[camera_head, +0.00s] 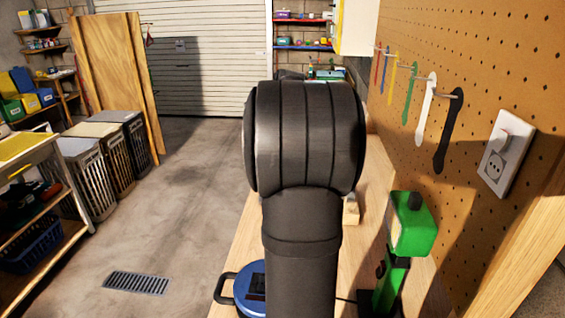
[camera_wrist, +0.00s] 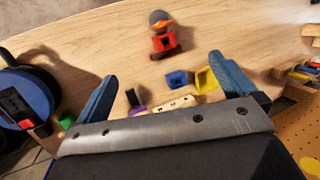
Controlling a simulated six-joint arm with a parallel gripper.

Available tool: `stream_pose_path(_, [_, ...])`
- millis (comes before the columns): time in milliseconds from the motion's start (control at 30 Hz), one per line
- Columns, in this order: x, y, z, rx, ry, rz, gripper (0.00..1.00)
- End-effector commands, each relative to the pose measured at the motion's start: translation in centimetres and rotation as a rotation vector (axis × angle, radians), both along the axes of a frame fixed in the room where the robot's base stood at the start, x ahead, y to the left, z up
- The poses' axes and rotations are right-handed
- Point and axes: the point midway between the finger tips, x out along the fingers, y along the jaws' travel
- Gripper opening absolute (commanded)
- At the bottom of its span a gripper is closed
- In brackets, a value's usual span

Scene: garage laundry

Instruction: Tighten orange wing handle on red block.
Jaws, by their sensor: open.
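In the wrist view, the red block (camera_wrist: 164,43) stands on the wooden workbench, beyond my fingertips. The orange wing handle (camera_wrist: 162,22) is at its upper end, with a dark grey rounded part beside it. My gripper (camera_wrist: 162,67) is open, its two blue fingers wide apart with nothing held between them. The red block is apart from both fingers. In the head view, my own dark arm covers the middle of the bench, and the gripper, block and handle are hidden.
Near the fingers lie a blue block (camera_wrist: 177,79), a yellow block (camera_wrist: 207,80), a purple piece (camera_wrist: 135,98) and a pale wooden piece (camera_wrist: 175,104). A blue cable reel (camera_wrist: 20,108) stands left. A green device (camera_head: 411,236) stands right, before the pegboard (camera_head: 500,70).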

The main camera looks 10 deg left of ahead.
Motion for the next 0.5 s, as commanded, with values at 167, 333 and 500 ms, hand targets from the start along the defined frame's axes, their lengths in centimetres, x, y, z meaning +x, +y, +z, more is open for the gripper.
stream_pose_path(167, [0.0, 0.0, 0.0, 0.0, 0.0, 0.0, 1.0])
stream_pose_path(333, [0.0, 0.2, -0.2, -0.029, -0.011, 0.053, 0.67])
stream_pose_path(500, [-0.1, 1.1, -1.0, -0.165, -0.061, 0.313, 0.33])
